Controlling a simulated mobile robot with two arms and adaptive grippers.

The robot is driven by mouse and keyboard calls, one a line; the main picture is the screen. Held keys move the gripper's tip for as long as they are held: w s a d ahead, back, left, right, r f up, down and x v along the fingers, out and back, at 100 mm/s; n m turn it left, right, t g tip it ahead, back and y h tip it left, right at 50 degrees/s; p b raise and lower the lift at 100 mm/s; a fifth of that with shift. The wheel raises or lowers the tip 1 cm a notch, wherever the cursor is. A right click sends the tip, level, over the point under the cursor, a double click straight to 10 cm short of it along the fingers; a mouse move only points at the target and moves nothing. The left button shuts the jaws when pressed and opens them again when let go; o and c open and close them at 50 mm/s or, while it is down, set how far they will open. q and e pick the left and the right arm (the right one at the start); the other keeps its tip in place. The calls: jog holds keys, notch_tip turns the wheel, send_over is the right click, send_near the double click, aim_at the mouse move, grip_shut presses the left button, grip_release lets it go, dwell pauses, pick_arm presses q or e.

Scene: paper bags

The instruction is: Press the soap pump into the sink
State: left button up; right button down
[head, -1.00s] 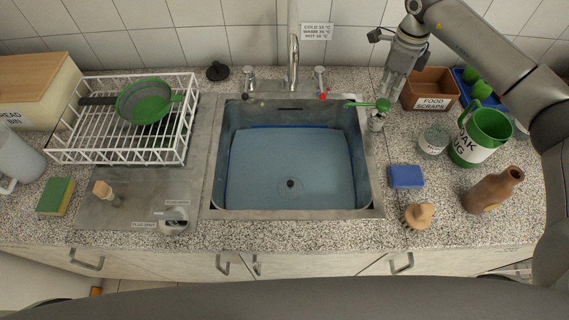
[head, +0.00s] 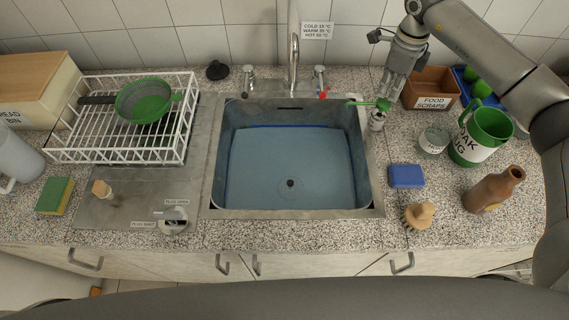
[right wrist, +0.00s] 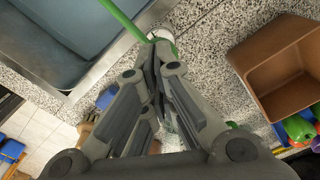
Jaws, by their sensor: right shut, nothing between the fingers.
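The soap pump has a green head (head: 383,104) on a pale body (head: 376,122) and stands at the sink's back right corner. Its green spout points left, over the rim of the steel sink (head: 376,190). The sink holds bluish water. My right gripper (head: 386,95) is shut and empty, with its fingertips right at the pump head from above; I cannot tell whether they touch. In the right wrist view, the closed fingertips (right wrist: 154,62) partly hide the pump, and the green spout (right wrist: 120,18) runs to the upper left. My left gripper is out of view.
A brown food scraps box (head: 431,88) stands close to the right of my gripper. A dish rack (head: 120,152) stands left.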

aim_at(385, 102)
jog(key=shift+f+b, duration=1.05)
jog(key=shift+f, duration=0.55)
jog(key=shift+r, duration=0.1)
jog(key=shift+r+p, duration=1)
jog(key=shift+r, duration=0.7)
jog(key=shift+f, duration=0.15)
